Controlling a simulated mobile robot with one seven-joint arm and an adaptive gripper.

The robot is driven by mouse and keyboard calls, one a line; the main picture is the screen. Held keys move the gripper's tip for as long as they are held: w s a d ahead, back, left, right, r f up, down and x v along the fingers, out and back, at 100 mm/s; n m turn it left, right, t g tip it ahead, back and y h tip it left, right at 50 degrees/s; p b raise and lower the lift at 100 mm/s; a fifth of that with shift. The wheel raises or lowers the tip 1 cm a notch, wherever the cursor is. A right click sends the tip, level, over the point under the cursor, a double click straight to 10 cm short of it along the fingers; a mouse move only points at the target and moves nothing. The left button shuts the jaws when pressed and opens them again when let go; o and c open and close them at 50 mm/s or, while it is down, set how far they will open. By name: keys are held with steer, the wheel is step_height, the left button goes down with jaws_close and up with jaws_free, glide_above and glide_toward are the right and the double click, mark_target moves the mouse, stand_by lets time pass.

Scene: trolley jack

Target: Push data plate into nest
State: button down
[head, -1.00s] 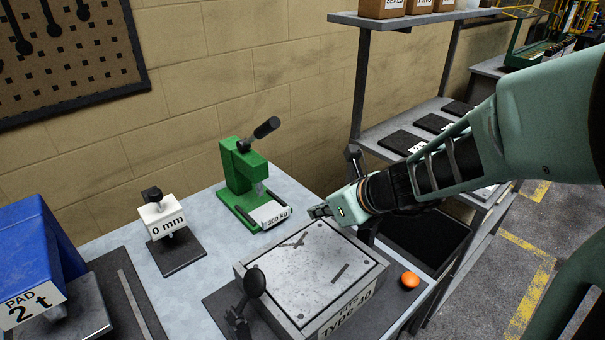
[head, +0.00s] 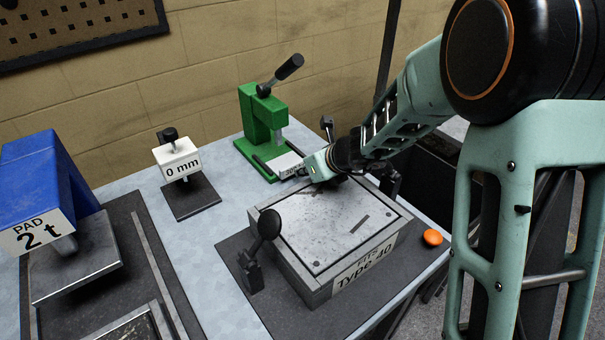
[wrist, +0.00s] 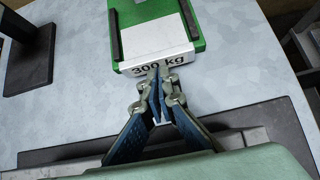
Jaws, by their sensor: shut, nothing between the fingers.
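The data plate, a white block marked 300 kg (wrist: 152,42), lies between two dark rails on the base of the green press (head: 262,125). In the wrist view its labelled front end sits at the base's near edge. In the head view my gripper partly covers the plate (head: 288,162). My gripper (wrist: 160,70) is shut and empty. Its fingertips (head: 303,174) are at the plate's labelled front face, overlapping the label in the wrist view. I cannot tell whether they touch it. The plate's far end under the press is not clear in the head view.
A grey fixture box marked Type 40 (head: 325,238) with black clamps stands under my arm. An orange button (head: 432,237) is to its right. A white 0 mm gauge (head: 178,160) and a blue 2 t press (head: 45,190) stand left. Bare bench lies between them.

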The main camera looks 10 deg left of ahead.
mark_target(294, 164)
steer(key=shift+w+a, duration=0.1)
steer(key=shift+a, duration=0.05)
steer(key=shift+w+a+p, duration=0.55)
steer(key=shift+w+a, duration=0.65)
steer(key=shift+a, duration=0.1)
